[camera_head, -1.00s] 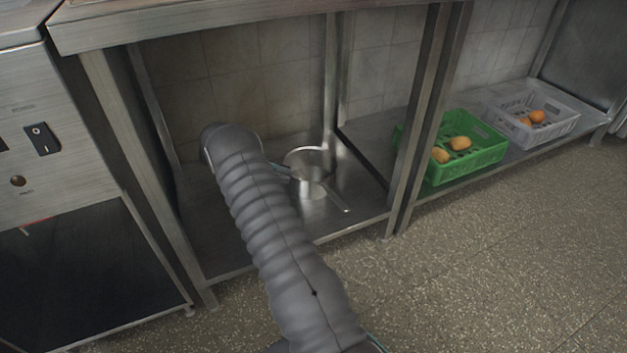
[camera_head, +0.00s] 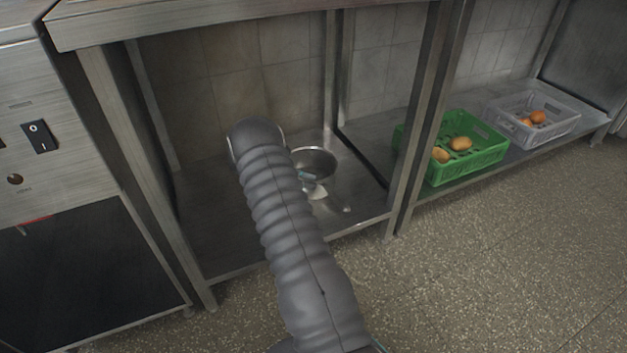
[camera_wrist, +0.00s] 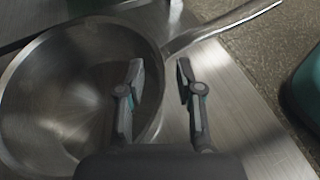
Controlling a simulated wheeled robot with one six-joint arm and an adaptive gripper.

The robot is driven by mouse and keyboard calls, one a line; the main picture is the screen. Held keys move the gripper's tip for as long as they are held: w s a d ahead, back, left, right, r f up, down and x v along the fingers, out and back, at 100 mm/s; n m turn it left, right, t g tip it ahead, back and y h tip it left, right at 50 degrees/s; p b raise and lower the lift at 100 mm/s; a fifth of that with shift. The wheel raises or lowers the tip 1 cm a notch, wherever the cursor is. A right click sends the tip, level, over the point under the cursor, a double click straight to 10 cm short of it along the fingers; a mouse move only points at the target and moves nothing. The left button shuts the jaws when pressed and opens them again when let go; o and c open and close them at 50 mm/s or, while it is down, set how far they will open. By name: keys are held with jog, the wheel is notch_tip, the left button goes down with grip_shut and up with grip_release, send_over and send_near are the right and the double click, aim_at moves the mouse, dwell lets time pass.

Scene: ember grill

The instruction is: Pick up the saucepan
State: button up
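The saucepan (camera_head: 318,160) is a shiny steel pan on the lower steel shelf, partly hidden behind my arm in the head view. In the wrist view its bowl (camera_wrist: 60,90) fills the left side, and its long handle (camera_wrist: 215,28) runs to the upper right. My gripper (camera_wrist: 160,78) is open, with a clear gap between its fingertips. The left finger shows over the inside of the bowl and the right finger over the outside, with the pan's near wall between them. I cannot tell whether either finger touches it.
The lower shelf (camera_head: 225,235) lies under a steel worktop (camera_head: 230,18), with a post (camera_head: 425,120) to the right of the pan. A green crate (camera_head: 470,170) and a grey crate (camera_head: 555,130) with orange-yellow produce stand farther right. The shelf left of my arm is clear.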

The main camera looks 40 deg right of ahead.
jog(key=shift+c, duration=0.3)
grip_shut()
jog(key=shift+r, duration=0.1)
